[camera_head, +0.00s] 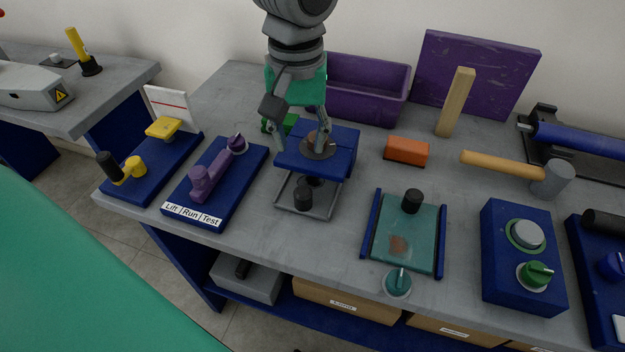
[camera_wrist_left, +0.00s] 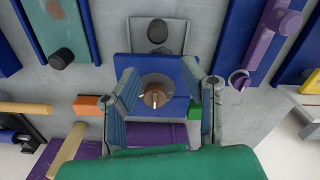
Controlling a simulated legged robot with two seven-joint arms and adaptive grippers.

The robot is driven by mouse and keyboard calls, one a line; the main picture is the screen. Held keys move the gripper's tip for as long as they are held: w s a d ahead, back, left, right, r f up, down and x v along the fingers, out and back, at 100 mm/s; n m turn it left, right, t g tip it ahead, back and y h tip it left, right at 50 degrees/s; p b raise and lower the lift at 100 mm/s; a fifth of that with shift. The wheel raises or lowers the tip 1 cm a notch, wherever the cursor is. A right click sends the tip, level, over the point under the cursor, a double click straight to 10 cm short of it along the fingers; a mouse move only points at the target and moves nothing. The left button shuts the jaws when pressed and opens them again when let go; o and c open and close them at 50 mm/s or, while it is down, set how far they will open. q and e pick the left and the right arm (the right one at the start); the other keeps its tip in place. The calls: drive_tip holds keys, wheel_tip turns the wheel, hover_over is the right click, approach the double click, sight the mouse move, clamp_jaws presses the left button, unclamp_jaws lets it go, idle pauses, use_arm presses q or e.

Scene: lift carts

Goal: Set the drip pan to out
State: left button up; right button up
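In the left wrist view the pan's knob (camera_wrist_left: 157,31) shows beyond the blue top (camera_wrist_left: 122,68). My left gripper (camera_head: 300,145) points down over the stand. My right gripper is not in view.
A purple lever panel (camera_head: 207,180) marked Lift, Run, Test stands left of the stand. A teal glass-like panel (camera_head: 415,240) with a black knob lies right. A green block (camera_head: 287,122), orange block (camera_head: 406,151) and purple bin (camera_head: 370,100) are behind. Bench before the pan is clear.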

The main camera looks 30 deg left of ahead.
sight(303, 190)
use_arm(q)
drive_tip(key=f, duration=0.4)
drive_tip(key=f+b, duration=0.1)
drive_tip(key=f, duration=0.3)
drive_tip(key=f+b, duration=0.1)
drive_tip(key=f, duration=0.3)
drive_tip(key=shift+s+d, duration=0.3)
drive_tip(key=shift+a+f, duration=0.2)
drive_tip(key=shift+f, duration=0.5)
drive_tip(key=shift+d, duration=0.15)
drive_tip(key=shift+r, duration=0.1)
drive_tip(key=shift+c, duration=1.3)
drive_tip(key=shift+d, duration=0.1)
clamp_jaws()
